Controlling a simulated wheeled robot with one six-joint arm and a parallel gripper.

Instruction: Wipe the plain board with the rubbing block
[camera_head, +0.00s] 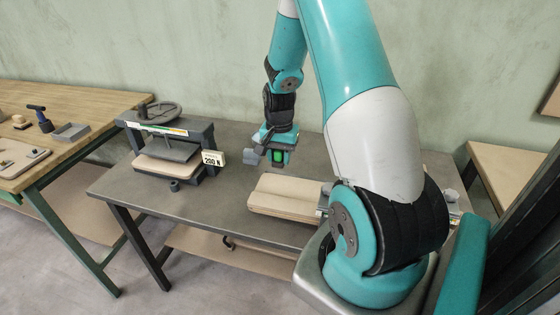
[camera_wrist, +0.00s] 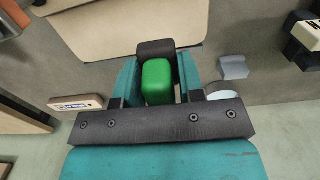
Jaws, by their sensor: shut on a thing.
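My gripper (camera_head: 277,156) is shut on the rubbing block, which is green (camera_wrist: 158,82) with a dark part at its far end. The block also shows between the fingers in the head view (camera_head: 278,157). A pale tan board (camera_head: 284,199) with a layered edge lies on the grey table; its right end is hidden behind my arm. In the wrist view the board (camera_wrist: 125,28) is beyond the block. My gripper is over the table behind the board, and the block looks clear of it. How high the block hangs is hard to tell.
A dark press (camera_head: 165,150) with a handwheel and a "200 N" sign (camera_head: 214,158) stands on the left of the table (camera_head: 225,190), with a tan board in it. A small grey piece (camera_wrist: 233,67) sits near my gripper. A wooden bench (camera_head: 75,97) is at far left.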

